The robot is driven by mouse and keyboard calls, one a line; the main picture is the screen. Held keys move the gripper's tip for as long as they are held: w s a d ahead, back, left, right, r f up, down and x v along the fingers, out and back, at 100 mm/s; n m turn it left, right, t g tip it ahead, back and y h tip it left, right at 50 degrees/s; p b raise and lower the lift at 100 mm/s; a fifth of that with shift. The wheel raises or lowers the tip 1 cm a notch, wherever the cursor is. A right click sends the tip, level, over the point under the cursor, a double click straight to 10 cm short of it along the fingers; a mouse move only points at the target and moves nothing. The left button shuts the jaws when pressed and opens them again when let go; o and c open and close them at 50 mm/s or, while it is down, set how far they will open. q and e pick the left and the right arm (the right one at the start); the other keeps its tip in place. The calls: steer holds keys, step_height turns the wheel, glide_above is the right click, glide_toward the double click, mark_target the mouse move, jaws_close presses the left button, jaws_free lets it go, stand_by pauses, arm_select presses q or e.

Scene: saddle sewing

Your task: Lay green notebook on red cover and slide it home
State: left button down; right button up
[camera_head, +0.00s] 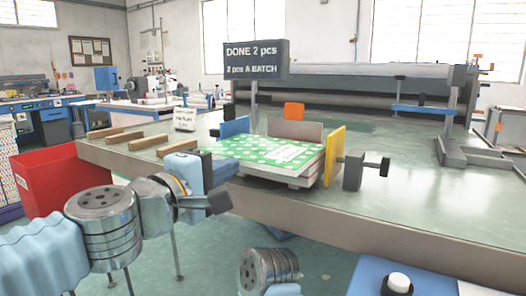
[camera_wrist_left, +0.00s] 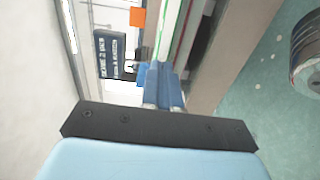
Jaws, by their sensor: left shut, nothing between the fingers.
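The green notebook (camera_head: 255,147) with white dots and a pale label lies flat on top of a stack in the fixture on the bench. A thin reddish edge (camera_head: 312,172), perhaps the red cover, shows under it; most of it is hidden. In the left wrist view the stack appears edge-on, with a green line and a red line (camera_wrist_left: 183,40). My left gripper (camera_head: 231,167) is shut and empty, close to the left side of the stack. Its blue fingers (camera_wrist_left: 165,85) are together in the left wrist view. I cannot tell whether they touch the stack. My right gripper is out of view.
A blue block (camera_head: 235,127), an orange block (camera_head: 294,110) and a yellow plate (camera_head: 335,150) stand around the stack. A dark sign (camera_head: 256,60) reads "DONE 2 pcs". Wooden strips (camera_head: 125,137) lie left.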

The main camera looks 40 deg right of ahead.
mark_target(247, 154)
arm_select(q)
steer(key=shift+p+x, duration=1.15)
steer(key=shift+x, duration=2.5)
steer(key=shift+a, duration=0.1)
steer(key=shift+s+a, duration=0.1)
steer(key=shift+a, duration=0.15)
steer(key=shift+b+v, duration=1.2)
steer(key=shift+v, duration=1.55)
